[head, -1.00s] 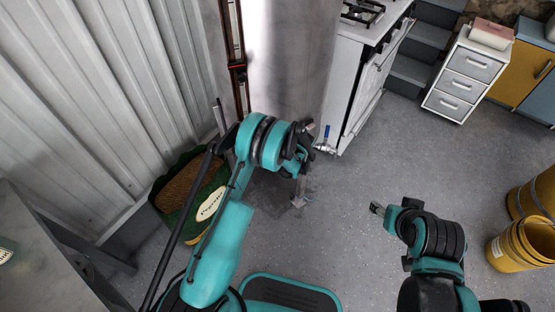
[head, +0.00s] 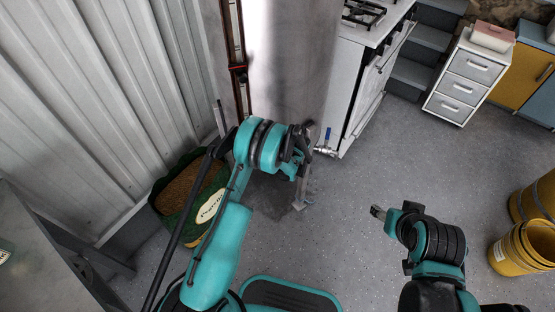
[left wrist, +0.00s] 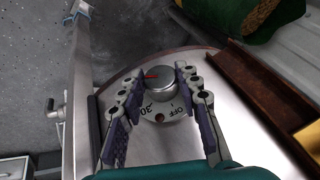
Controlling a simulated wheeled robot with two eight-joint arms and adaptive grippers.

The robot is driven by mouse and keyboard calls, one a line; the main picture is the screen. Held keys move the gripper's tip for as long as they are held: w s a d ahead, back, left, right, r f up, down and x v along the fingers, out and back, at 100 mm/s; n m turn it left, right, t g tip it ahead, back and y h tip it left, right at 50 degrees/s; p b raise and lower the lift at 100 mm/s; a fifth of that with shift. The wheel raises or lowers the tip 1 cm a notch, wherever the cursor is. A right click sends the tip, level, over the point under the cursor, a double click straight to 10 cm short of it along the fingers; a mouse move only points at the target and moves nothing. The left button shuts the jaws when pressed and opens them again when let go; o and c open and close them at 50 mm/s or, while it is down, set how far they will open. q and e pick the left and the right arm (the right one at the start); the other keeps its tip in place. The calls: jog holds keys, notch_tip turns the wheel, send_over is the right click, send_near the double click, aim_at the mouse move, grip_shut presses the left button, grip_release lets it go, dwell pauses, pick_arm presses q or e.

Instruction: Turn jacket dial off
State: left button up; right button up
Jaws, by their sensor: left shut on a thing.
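The jacket dial (left wrist: 161,91) is a round silver knob with a red mark, which points to the left in the left wrist view. It sits on a round light plate (left wrist: 158,114) lettered "OFF" and "30" below the knob. My left gripper (left wrist: 161,74) has one finger on each side of the knob and is shut on it. In the head view, my left gripper (head: 299,150) is beside the tall silver cylinder (head: 290,60), and my own wrist hides the dial. My right gripper (head: 378,212) hangs over bare floor at the lower right, too small to tell open from shut.
A blue-handled valve (head: 326,143) sticks out right of the left gripper, by the white stove (head: 364,85). A brown rail (head: 236,60) runs along the cylinder. A green pellet sack (head: 185,205) stands at left, yellow buckets (head: 525,245) at right. Floor between is clear.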

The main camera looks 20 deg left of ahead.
pick_arm(q)
jog(key=shift+a, duration=0.1)
jog(key=shift+s+a+n+t+h, duration=0.1)
jog(key=shift+n+t+h, duration=0.2)
jog(key=shift+h, duration=0.7)
jog(key=shift+w+a+n+t+h, duration=0.15)
jog(key=shift+t+h, duration=0.2)
jog(key=shift+h, duration=0.65)
jog(key=shift+s+a+n+t+h, duration=0.15)
jog(key=shift+t+h, duration=0.2)
jog(key=shift+h, duration=0.65)
jog(key=o, duration=1.2)
jog(key=shift+c, duration=0.2)
jog(key=v, duration=1.2)
